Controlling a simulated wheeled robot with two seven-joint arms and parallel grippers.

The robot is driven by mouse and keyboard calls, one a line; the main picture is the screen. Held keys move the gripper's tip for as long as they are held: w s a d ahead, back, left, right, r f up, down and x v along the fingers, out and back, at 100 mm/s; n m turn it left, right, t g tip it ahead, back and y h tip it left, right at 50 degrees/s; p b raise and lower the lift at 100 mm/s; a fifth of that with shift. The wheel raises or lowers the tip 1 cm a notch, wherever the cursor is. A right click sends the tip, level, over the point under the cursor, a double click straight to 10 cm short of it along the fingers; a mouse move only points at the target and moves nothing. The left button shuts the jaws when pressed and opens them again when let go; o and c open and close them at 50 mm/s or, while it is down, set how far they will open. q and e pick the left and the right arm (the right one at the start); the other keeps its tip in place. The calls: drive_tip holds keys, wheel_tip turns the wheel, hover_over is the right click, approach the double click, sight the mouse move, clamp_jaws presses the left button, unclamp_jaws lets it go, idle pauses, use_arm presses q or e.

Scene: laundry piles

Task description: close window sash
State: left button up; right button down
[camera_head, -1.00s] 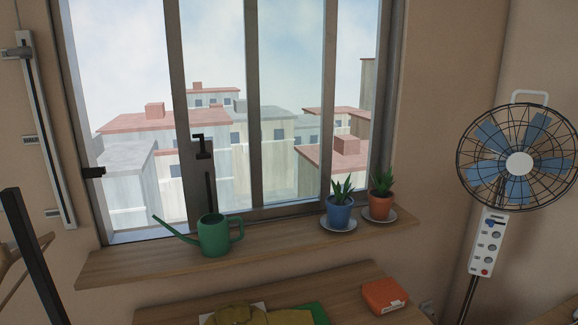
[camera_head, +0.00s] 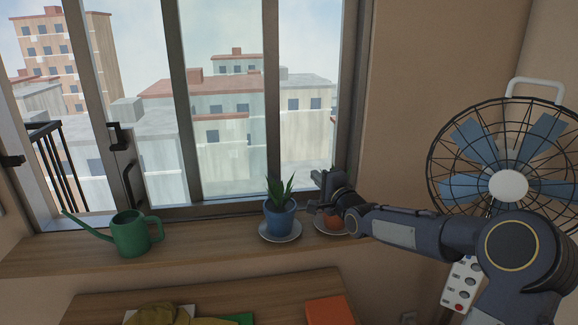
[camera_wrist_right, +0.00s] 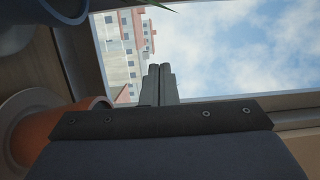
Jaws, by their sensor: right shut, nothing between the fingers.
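The window sash (camera_head: 118,150) is a grey-brown frame with a dark latch (camera_head: 118,135) on its edge. An open gap to its left shows a black balcony railing and buildings outside. My right gripper (camera_head: 316,190) is at the right end of the window, in front of the glass and above the sill, far right of the sash edge. Its fingers are together and empty; they also show in the right wrist view (camera_wrist_right: 160,84), pointing toward the window. My left gripper is not in view.
On the sill (camera_head: 40,252) stand a green watering can (camera_head: 132,235), a blue-potted plant (camera_head: 280,217) and an orange-potted plant (camera_head: 334,222), partly hidden by my right gripper; its pot (camera_wrist_right: 40,138) is close in the wrist view. A fan (camera_head: 508,150) stands right.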

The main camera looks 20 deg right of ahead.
drive_tip(key=w+p, duration=0.3)
drive_tip(key=w, duration=0.5)
drive_tip(key=shift+w+a+r, duration=0.1)
drive_tip(key=shift+w+r, duration=0.05)
drive_tip(key=shift+w, duration=0.2)
drive_tip(key=a, duration=0.1)
drive_tip(key=w+a+p, duration=0.1)
drive_tip(key=a, duration=0.1)
drive_tip(key=shift+a, duration=0.1)
drive_tip(key=shift+a+p, duration=0.3)
drive_tip(key=shift+w+f, duration=0.1)
drive_tip(key=shift+f, duration=0.1)
